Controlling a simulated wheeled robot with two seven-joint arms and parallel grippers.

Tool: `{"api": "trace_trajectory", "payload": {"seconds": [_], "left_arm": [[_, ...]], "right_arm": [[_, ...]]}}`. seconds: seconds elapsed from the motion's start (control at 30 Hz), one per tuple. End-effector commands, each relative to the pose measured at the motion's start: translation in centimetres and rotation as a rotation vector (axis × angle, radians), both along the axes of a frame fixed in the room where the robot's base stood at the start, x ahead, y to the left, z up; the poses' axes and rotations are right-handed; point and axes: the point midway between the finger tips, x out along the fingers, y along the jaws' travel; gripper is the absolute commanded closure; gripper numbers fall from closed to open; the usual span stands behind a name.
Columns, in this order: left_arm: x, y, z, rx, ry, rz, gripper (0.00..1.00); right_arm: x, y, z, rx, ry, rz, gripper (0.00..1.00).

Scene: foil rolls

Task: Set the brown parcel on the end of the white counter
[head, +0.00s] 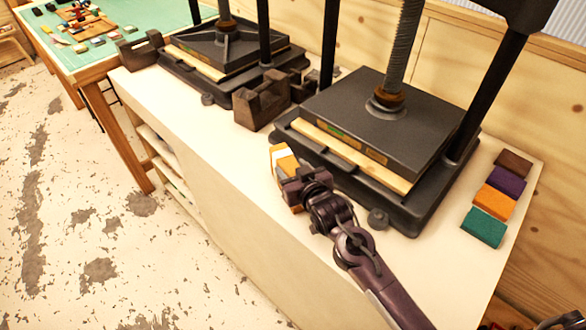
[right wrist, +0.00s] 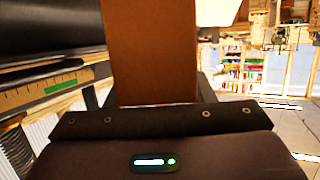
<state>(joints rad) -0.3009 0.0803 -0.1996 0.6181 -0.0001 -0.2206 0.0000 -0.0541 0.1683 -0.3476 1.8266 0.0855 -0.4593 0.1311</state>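A brown-orange parcel (head: 288,162) with a white band or patch near its top stands at the front edge of the white counter (head: 215,160), before the nearer press. My right gripper (head: 303,180) is at the parcel and appears shut on it, covering its middle. In the right wrist view the parcel (right wrist: 150,50) rises tall and plain brown just beyond the dark gripper (right wrist: 150,118). Whether its bottom touches the counter is hidden. My left gripper is not in view.
The nearer black press (head: 370,120) stands right beside the parcel; a second press (head: 225,55) is farther left, with dark blocks (head: 262,100) between. Teal (head: 484,228), orange (head: 496,201), purple (head: 506,181) and dark brown (head: 514,163) slabs lie at the counter's right end.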

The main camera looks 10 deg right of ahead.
Motion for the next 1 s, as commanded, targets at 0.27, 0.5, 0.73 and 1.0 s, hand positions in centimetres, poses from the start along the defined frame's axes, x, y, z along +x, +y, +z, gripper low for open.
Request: {"api": "trace_trajectory", "payload": {"seconds": [0.27, 0.5, 0.73, 1.0], "left_arm": [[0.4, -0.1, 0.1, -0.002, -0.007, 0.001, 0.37], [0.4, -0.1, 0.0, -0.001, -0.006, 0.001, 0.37], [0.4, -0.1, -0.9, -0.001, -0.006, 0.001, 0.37], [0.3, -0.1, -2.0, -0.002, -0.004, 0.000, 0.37]], "right_arm": [[0.0, 0.0, 0.0, 0.000, 0.001, 0.000, 0.35], [-0.4, -0.1, 0.3, 0.000, 0.001, 0.000, 0.35], [-4.1, -0.9, 1.2, 0.000, 0.003, 0.001, 0.35], [-9.0, -2.1, 2.8, 0.000, 0.002, 0.001, 0.35]]}}
